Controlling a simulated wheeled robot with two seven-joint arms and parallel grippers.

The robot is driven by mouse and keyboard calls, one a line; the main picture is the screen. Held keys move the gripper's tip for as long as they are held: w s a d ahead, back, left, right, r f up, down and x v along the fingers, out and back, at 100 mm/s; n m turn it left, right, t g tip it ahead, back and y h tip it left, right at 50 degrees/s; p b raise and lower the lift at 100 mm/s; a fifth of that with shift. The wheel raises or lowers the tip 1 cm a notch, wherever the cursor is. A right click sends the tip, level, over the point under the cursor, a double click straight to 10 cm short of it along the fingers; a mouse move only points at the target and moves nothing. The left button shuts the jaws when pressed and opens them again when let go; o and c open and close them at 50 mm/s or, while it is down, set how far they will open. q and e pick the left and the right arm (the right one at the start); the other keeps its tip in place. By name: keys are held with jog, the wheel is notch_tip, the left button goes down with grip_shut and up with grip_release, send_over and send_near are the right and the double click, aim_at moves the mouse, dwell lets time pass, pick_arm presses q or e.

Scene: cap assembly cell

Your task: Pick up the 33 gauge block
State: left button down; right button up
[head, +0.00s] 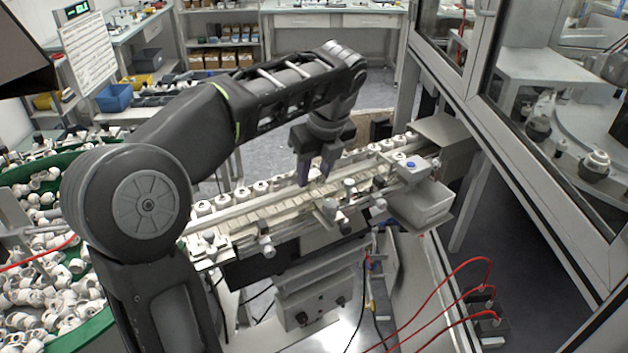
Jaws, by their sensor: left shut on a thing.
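My left gripper (316,176) reaches down over the pale rail fixture (270,212) in the middle of the head view. Its dark fingers point down and are shut on a small block between their tips. The fingers hide most of this block, and no 33 marking can be read on it. I cannot tell whether the block touches the fixture. My right gripper is not in view.
White caps (202,208) stand in a row along the back of the fixture. A green-rimmed bowl of loose caps (45,250) is at the left. A metal-framed glass enclosure (500,150) borders the right. Red cables (455,290) loop at lower right.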

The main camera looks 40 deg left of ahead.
pick_arm(q)
jog(key=s+d+r+p, duration=0.1)
jog(key=s+d, duration=1)
jog(key=s, duration=0.3)
jog(key=shift+s+p, duration=0.2)
jog(key=shift+p, duration=0.15)
jog(key=shift+w, duration=0.1)
